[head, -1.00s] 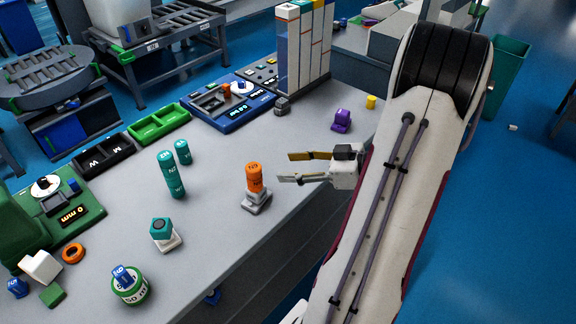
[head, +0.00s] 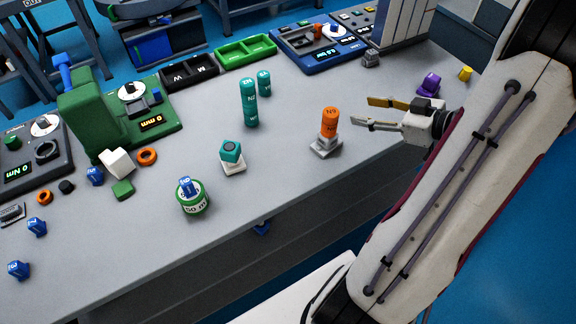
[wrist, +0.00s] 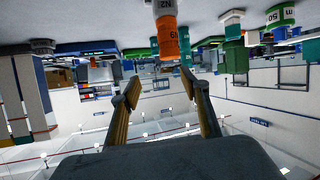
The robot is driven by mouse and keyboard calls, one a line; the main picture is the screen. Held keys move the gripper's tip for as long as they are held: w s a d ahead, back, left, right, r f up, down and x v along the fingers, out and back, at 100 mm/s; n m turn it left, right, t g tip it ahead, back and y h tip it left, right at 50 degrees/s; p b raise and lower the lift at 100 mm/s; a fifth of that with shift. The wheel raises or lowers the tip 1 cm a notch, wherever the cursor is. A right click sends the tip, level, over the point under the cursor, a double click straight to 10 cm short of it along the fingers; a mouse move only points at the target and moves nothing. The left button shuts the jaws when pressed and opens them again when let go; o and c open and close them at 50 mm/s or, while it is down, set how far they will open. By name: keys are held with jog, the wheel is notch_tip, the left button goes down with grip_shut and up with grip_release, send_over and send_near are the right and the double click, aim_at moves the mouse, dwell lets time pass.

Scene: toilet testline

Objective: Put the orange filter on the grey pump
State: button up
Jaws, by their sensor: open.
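The orange filter (head: 330,122) is an upright orange cylinder on a light-grey stepped base (head: 325,147) near the table's front edge. A smaller dark-grey piece (head: 371,60) stands at the table's back; I cannot tell which of the two grey things is the grey pump. My gripper (head: 360,111) is open and empty, just right of the filter, with its fingers pointing left toward it and a small gap between. In the wrist view, which is upside down, the filter (wrist: 167,38) hangs just beyond and between my open fingertips (wrist: 160,76).
A teal cylinder pair (head: 250,103) stands left of the filter. A white base with a teal top (head: 231,155) and a green round weight (head: 193,200) stand nearer the front. A purple piece (head: 428,86) is to the right. The table between them is bare.

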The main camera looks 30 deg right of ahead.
jog(key=w+r+g+h, duration=0.1)
jog(key=w+r+h, duration=0.5)
jog(key=w+r, duration=0.3)
jog(key=s+a+r+m+g+h, duration=0.1)
jog(key=a+r+m+h, duration=0.3)
jog(key=r, duration=0.3)
jog(key=s+a+f+g+y, duration=0.2)
jog(key=s+a+y, duration=0.1)
jog(key=s+a, duration=0.7)
jog(key=s+a+f+g+y, duration=0.1)
jog(key=s+a+g+y, duration=0.2)
jog(key=s+a, duration=0.7)
jog(key=a, duration=0.8)
jog(key=shift+s+f, duration=0.2)
jog(key=shift+f, duration=0.15)
